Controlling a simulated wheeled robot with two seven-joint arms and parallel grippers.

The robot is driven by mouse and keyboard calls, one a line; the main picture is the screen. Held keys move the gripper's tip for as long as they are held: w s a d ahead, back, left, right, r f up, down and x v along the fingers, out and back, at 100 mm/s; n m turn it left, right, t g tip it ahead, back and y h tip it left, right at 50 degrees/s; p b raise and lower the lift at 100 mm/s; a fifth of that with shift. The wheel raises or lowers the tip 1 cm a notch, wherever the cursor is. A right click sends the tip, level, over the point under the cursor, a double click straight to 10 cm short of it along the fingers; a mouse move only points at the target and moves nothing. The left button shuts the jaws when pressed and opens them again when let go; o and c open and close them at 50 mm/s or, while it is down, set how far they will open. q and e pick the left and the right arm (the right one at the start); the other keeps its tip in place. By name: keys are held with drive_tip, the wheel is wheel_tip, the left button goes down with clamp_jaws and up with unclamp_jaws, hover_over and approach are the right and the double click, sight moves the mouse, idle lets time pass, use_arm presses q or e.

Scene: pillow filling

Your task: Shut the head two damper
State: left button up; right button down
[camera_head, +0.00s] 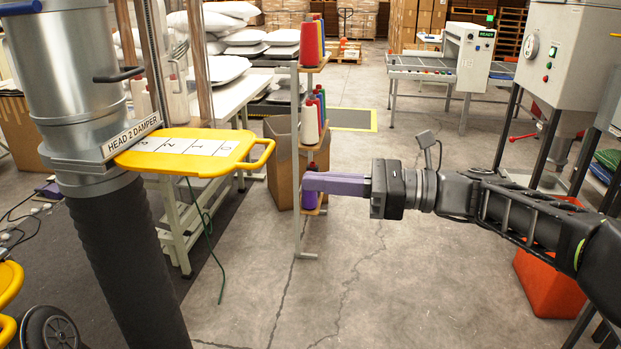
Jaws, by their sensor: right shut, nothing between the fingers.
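The head two damper is a yellow slide plate (180,164) with a loop handle (267,152) at its right end. It sticks out to the right from a silver duct (75,90), beside a label reading HEAD 2 DAMPER (133,135). White numbered squares lie along its top; the left end meets the duct collar. My right gripper (306,184) has purple fingers, shut and empty, pointing left. In the picture it is to the right of and slightly below the handle, with a gap between them. My left gripper is out of view.
A rack of thread cones (310,120) stands behind my right gripper. A black flexible hose (125,265) hangs below the duct. A white table (225,95) with pillows is behind the plate. An orange bin (548,285) sits at right. The central floor is clear.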

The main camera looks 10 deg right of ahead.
use_arm(q)
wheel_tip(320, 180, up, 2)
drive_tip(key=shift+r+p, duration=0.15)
drive_tip(key=shift+p, duration=0.9)
use_arm(e)
drive_tip(key=x, duration=1.2)
drive_tip(key=shift+a, duration=0.2)
